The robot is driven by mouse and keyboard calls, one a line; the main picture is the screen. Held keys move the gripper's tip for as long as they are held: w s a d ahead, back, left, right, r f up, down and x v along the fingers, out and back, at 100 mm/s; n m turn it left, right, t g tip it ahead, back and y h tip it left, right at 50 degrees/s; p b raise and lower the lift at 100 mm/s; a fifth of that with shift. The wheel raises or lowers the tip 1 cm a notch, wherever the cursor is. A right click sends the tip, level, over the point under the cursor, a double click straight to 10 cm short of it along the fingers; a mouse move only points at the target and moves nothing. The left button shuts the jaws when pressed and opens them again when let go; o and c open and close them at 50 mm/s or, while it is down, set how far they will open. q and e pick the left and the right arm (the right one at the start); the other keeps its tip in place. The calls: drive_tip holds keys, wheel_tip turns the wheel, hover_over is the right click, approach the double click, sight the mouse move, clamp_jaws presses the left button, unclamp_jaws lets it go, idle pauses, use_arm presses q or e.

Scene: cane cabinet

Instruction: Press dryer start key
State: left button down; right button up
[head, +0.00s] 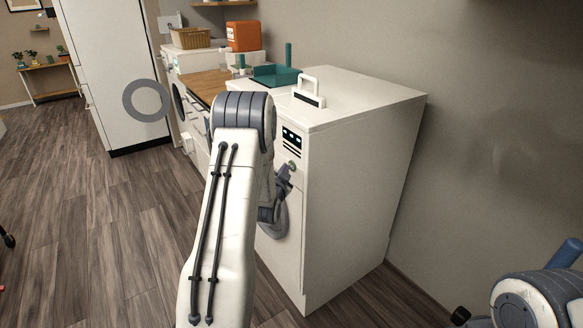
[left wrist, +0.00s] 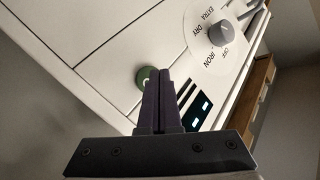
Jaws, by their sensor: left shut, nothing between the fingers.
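The dryer is a white front-loading machine (head: 352,170) in the middle of the head view. Its green round start key (head: 292,166) sits on the front panel below a dark display. In the left wrist view the key (left wrist: 146,77) is partly covered by my fingertips. My left gripper (head: 287,172) is shut and empty, with its tips at the key's edge. The fingers also show in the left wrist view (left wrist: 161,72). I cannot tell whether they touch the key. My right arm shows at the lower right of the head view, but its fingers do not.
A dial (left wrist: 222,33) with printed settings is beside the display (left wrist: 199,112). A wooden counter (head: 203,86) and another white machine are behind.

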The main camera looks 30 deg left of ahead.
use_arm(q)
drive_tip(key=shift+w+d, duration=0.15)
drive_tip(key=shift+w, duration=0.2)
idle(0.3)
drive_tip(key=shift+s, duration=0.1)
drive_tip(key=shift+s+a+b, duration=0.3)
drive_tip(key=shift+s+b, duration=0.05)
drive_tip(key=shift+s, duration=0.3)
drive_tip(key=shift+s+a+b, duration=0.15)
drive_tip(key=shift+s+a, duration=0.2)
drive_tip(key=shift+s, duration=0.45)
drive_tip(key=shift+s+a+b, duration=0.15)
drive_tip(key=shift+s+a, duration=0.15)
drive_tip(key=shift+s, duration=0.45)
drive_tip(key=shift+s+a+b, duration=0.15)
drive_tip(key=shift+s+a, duration=0.2)
drive_tip(key=shift+s, duration=0.45)
